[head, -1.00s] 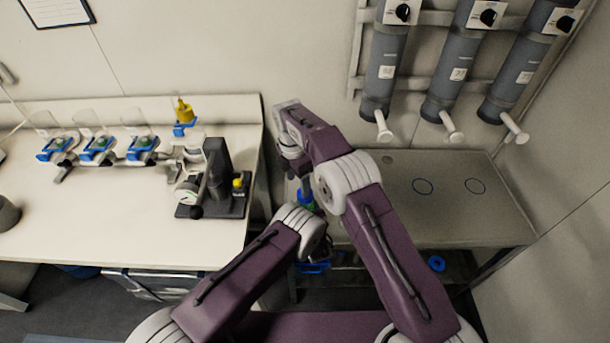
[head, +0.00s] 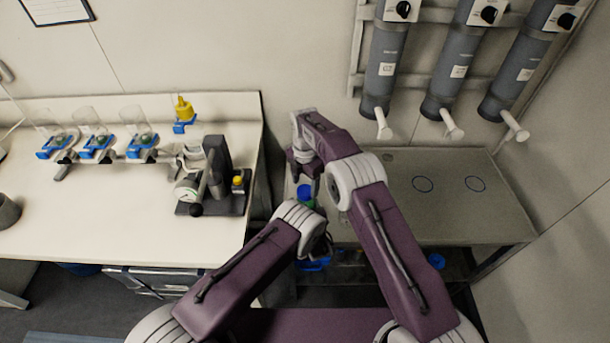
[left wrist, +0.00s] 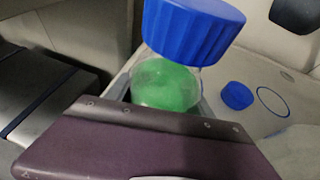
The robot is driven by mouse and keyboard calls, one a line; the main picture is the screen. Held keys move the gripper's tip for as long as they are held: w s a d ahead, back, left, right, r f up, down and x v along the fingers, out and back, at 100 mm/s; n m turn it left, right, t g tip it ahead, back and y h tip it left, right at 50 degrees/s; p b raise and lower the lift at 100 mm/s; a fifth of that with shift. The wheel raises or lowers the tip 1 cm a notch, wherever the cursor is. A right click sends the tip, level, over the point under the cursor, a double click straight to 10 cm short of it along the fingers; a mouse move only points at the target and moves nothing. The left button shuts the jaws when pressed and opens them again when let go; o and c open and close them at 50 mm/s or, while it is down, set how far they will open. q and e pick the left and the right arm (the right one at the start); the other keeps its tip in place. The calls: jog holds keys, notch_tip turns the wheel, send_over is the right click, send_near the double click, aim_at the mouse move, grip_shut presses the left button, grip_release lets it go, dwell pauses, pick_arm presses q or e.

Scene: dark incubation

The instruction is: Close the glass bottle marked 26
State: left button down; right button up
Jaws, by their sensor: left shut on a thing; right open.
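The glass bottle (left wrist: 165,88) with green contents shows in the left wrist view. My left gripper (left wrist: 166,106) is shut on it, mostly hidden behind my purple wrist part. A ribbed blue cap (left wrist: 192,28) is at the top of the bottle; I cannot tell whether it is fully seated. In the head view the blue cap (head: 305,190) and a bit of the green bottle (head: 308,204) show between my arms. My right gripper (head: 306,176) is open, fingers pointing down just above the cap. No mark 26 is readable.
Another blue cap (left wrist: 237,95) lies on the grey bench (head: 450,215) near a blue ring marking. Grey dispensers (head: 380,75) hang above this bench. The white table (head: 100,210) at left carries a black device (head: 216,175) and several glass vessels on blue holders.

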jog(key=shift+f, duration=1.5)
